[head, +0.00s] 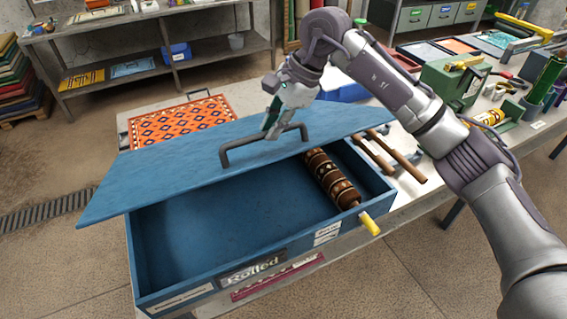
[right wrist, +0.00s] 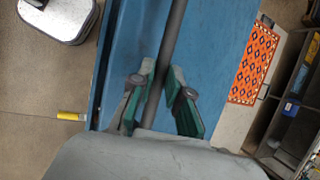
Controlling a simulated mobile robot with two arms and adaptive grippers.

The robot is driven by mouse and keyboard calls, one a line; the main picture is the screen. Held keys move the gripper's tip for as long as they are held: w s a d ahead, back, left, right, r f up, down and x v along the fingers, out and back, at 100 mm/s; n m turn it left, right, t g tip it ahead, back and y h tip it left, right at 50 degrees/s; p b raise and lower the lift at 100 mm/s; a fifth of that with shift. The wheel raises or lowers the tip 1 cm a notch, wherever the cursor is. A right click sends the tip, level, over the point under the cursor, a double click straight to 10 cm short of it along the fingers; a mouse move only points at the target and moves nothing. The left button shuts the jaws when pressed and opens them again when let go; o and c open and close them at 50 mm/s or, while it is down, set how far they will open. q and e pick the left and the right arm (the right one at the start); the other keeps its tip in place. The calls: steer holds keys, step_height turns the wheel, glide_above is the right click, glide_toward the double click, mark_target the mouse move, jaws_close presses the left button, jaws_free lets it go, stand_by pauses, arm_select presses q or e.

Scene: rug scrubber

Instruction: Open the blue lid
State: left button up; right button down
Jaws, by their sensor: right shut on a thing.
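The blue lid (head: 200,157) is a flat panel with a dark bar handle (head: 240,150). It sits raised and askew over the blue box (head: 160,255), whose front interior is open to view. My right gripper (head: 270,131) is shut on the handle, reaching in from the upper right. In the right wrist view the handle (right wrist: 172,40) runs between the two green-edged fingers (right wrist: 165,88), with the blue lid (right wrist: 215,60) behind. The lid hides the back of the box. My left gripper is not in view.
A patterned roll (head: 328,178) with a yellow end (head: 370,223) lies in the box's right part, its end jutting over the front wall. Wooden-handled tools (head: 400,158) lie right of the box. An orange patterned rug (head: 180,122) lies behind the lid.

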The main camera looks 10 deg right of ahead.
steer(key=w+a+r+p, duration=0.1)
steer(key=w+r+p, duration=0.1)
steer(key=w+r, duration=0.2)
steer(key=shift+w+a+r, duration=0.25)
steer(key=shift+w+r, duration=0.15)
steer(key=shift+r, duration=0.6)
